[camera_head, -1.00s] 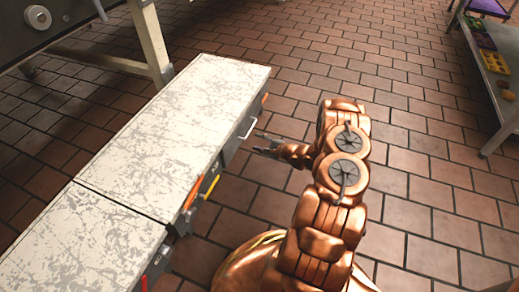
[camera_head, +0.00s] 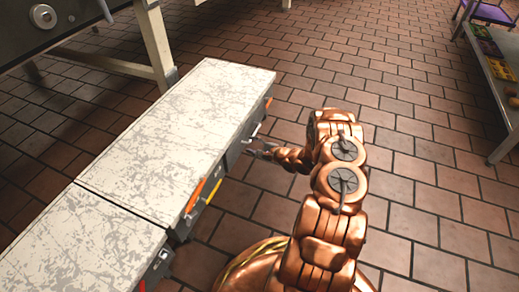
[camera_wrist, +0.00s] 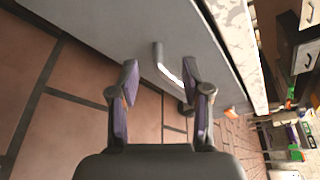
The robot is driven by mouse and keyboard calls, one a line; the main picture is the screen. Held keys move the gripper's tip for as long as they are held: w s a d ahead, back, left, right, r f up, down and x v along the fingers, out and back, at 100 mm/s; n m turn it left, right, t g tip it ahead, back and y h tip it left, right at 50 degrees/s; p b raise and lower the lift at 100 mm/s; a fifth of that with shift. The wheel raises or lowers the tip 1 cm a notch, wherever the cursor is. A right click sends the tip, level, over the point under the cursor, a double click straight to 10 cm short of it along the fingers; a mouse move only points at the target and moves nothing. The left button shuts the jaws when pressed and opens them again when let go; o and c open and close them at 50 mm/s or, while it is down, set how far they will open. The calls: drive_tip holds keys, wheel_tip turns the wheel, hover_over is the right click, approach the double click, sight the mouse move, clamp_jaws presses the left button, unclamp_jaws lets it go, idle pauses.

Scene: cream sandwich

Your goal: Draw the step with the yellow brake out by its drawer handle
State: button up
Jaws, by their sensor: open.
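The step with the yellow brake (camera_head: 190,110) is a long low grey unit with a scuffed white top. Its yellow brake lever (camera_head: 211,191) is on the front side near the close end. Its pale drawer handle (camera_head: 256,130) sticks out from the front farther along. In the wrist view the drawer handle (camera_wrist: 162,63) stands on the grey front, just ahead of and between my fingertips. My gripper (camera_head: 256,152) is open and empty beside the front; its two fingers (camera_wrist: 160,75) also show in the wrist view, apart. I see no clear contact with the handle.
A second white-topped step (camera_head: 80,245) adjoins the near end. An orange lever (camera_head: 194,196) sits beside the yellow one. A machine leg (camera_head: 154,45) stands behind the step. A metal shelf (camera_head: 495,70) is at far right. Tiled floor to the right is open.

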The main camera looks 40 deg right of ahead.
drive_tip(key=shift+x, duration=1.15)
clamp_jaws()
